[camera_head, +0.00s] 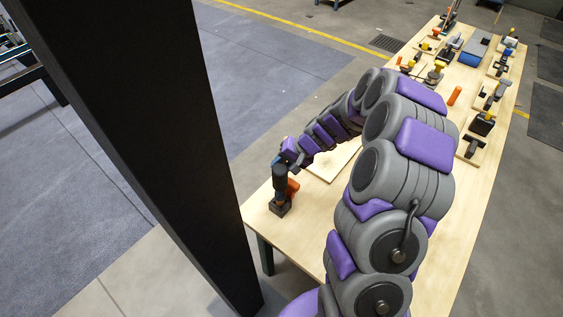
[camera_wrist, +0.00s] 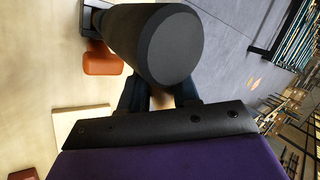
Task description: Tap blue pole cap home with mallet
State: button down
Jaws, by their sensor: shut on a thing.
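My gripper (camera_head: 289,159) is at the near left end of the long wooden table. In the wrist view its dark fingers (camera_wrist: 160,98) are shut on a tan handle, mostly hidden behind a big black cylinder, which looks like the mallet's head (camera_wrist: 165,42). In the head view the mallet (camera_head: 280,176) is a dark upright cylinder just above a black block-like stand (camera_head: 280,207). An orange piece (camera_head: 292,187) is beside it and also shows in the wrist view (camera_wrist: 103,63). I cannot make out the blue pole cap; whether the mallet touches anything is unclear.
A black post (camera_head: 140,150) stands left of the table. Several tools and parts on boards fill the table's far end (camera_head: 490,95), with a blue-grey case (camera_head: 474,50) among them. A pale board (camera_head: 330,163) lies under my arm. The table's near right part is clear.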

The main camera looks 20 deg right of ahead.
notch_tip(320, 180, down, 5)
jog(key=b, duration=0.2)
jog(key=shift+r+p, duration=1.35)
jog(key=shift+r, duration=1.15)
jog(key=shift+r, duration=0.15)
jog(key=shift+r+p, duration=0.35)
jog(key=shift+r, duration=0.4)
jog(key=shift+w, duration=0.1)
notch_tip(320, 180, down, 6)
jog(key=f+b, duration=0.1)
jog(key=b, duration=0.3)
jog(key=shift+r+p, duration=1.4)
jog(key=shift+r, duration=1.05)
